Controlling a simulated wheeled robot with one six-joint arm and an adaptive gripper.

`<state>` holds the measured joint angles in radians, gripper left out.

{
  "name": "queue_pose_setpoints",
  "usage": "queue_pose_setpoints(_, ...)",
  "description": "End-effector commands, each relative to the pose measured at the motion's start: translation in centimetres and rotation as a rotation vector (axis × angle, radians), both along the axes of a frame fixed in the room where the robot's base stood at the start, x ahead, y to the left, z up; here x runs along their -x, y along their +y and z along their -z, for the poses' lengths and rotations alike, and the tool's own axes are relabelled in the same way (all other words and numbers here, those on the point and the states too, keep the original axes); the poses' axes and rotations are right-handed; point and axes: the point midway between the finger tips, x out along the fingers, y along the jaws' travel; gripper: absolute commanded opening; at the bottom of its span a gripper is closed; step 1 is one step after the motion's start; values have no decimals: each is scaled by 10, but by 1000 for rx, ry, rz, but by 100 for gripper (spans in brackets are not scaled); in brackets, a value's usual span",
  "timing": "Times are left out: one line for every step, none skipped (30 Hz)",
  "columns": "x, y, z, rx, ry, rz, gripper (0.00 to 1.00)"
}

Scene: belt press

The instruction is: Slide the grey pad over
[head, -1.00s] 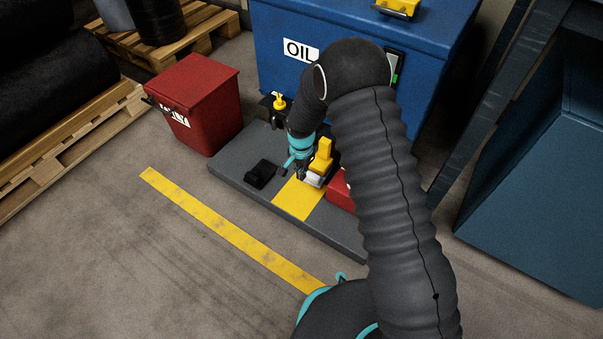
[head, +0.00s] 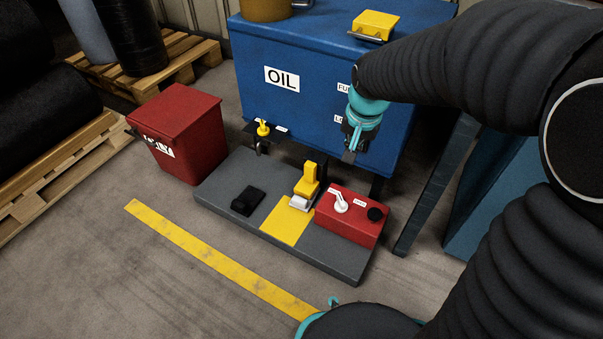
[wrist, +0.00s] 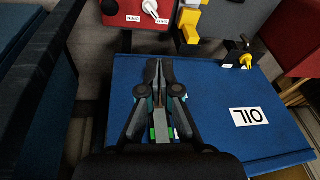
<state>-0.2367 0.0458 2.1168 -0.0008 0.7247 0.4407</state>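A small light-grey block (head: 301,202) sits at the foot of a yellow upright part (head: 309,180), beside a yellow square (head: 286,222) on the dark grey base plate (head: 225,188). A low black block (head: 247,200) lies left of the square. I cannot tell for certain which piece is the grey pad. My gripper (head: 349,156) hangs in front of the blue tank, above and right of the yellow part, apart from it. In the wrist view my gripper (wrist: 158,66) has its fingertips close together, with nothing clearly held between them.
The blue OIL tank (head: 300,50) stands behind the plate. A red control box (head: 345,228) with a white lever (head: 341,202) and black knob (head: 375,214) is at its right end. A red bin (head: 185,125) stands left. Floor in front is clear, with a yellow stripe (head: 215,255).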

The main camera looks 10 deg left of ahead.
Motion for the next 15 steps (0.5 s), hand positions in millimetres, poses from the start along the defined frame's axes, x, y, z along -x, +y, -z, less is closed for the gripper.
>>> queue_pose_setpoints(12, -11, -15, 1, -22, -8, 0)
queue_pose_setpoints(19, -17, -22, 4, -32, -14, 0)
queue_pose_setpoints(29, -24, -31, 8, -45, -23, 0)
queue_pose_setpoints(36, -29, -37, 11, -56, -32, 0)
queue_pose_setpoints(44, -34, -43, 15, -65, -37, 0)
queue_pose_setpoints(55, -41, -50, 20, -77, -47, 0)
queue_pose_setpoints(63, -46, -55, 23, -88, -55, 0)
queue_pose_setpoints(70, -51, -60, 28, -98, -61, 0)
queue_pose_setpoints(81, -57, -65, 34, -111, -71, 0)
queue_pose_setpoints(90, -61, -69, 38, -120, -77, 0)
queue_pose_setpoints(98, -66, -73, 43, -130, -85, 0)
queue_pose_setpoints(109, -71, -77, 50, -144, -92, 0)
queue_pose_setpoints(118, -75, -80, 55, -153, -100, 0)
queue_pose_setpoints(126, -79, -82, 61, -162, -106, 0)
queue_pose_setpoints(137, -83, -85, 69, -175, -115, 0)
